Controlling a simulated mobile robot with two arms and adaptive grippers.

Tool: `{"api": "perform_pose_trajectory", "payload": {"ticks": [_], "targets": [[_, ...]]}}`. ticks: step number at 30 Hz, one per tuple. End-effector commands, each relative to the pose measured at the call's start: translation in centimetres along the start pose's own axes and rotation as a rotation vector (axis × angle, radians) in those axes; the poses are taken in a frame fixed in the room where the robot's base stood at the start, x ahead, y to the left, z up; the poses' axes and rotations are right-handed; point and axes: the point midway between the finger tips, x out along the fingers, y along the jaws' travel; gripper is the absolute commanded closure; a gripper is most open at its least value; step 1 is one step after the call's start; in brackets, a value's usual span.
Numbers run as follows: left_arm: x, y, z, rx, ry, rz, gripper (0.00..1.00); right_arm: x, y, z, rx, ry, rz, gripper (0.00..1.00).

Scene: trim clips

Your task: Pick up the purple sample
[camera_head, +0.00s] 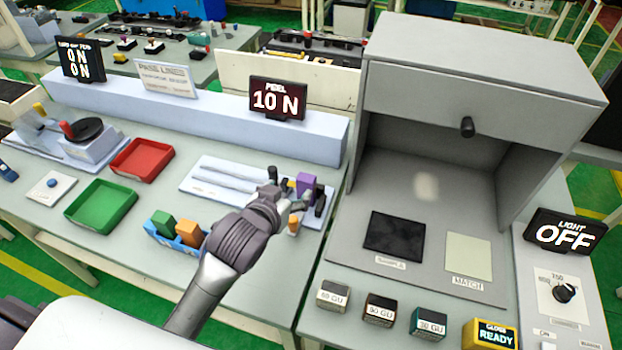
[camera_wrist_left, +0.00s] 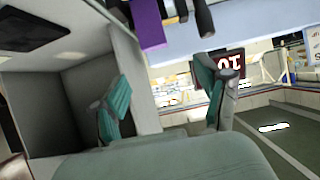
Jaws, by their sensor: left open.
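The purple sample (camera_head: 306,182) stands at the right end of a white fixture plate (camera_head: 213,170) on the bench. Its lower part is partly hidden behind my left gripper (camera_head: 291,192). My left gripper is open and empty, just in front of the sample. In the left wrist view the purple sample (camera_wrist_left: 148,23) shows at the top, above the gap between the two open fingers (camera_wrist_left: 165,95), and not between them. I cannot tell whether a finger touches it. My right gripper is not in view.
A grey booth (camera_head: 480,60) with a dark panel (camera_head: 395,232) stands close on the right. A blue bin with green and orange blocks (camera_head: 188,233), a green tray (camera_head: 101,206) and a red tray (camera_head: 142,159) lie left. A "10 N" display (camera_head: 277,99) stands behind the sample.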

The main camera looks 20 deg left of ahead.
Motion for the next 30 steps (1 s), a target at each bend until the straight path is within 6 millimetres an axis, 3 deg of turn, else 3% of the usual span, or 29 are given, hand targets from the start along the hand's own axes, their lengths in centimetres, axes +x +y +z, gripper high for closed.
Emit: {"api": "perform_pose_trajectory", "payload": {"ticks": [6, 10, 14, 21, 30], "targets": [[4.4, 0.0, -0.1, 0.0, -0.003, 0.0, 0.25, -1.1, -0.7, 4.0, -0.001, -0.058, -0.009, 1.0], [6.4, 0.1, 0.0, -0.001, -0.003, 0.0, 0.25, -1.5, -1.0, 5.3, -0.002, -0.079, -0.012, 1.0], [7.3, 0.1, 0.1, -0.001, -0.003, 0.0, 0.25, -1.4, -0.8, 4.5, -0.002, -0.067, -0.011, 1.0], [9.7, 0.6, 0.1, 0.0, -0.005, 0.001, 0.25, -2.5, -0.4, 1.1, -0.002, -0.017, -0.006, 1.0], [12.6, 0.8, 0.4, 0.0, -0.003, 0.0, 0.25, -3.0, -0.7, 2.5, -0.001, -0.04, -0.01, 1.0]]}}
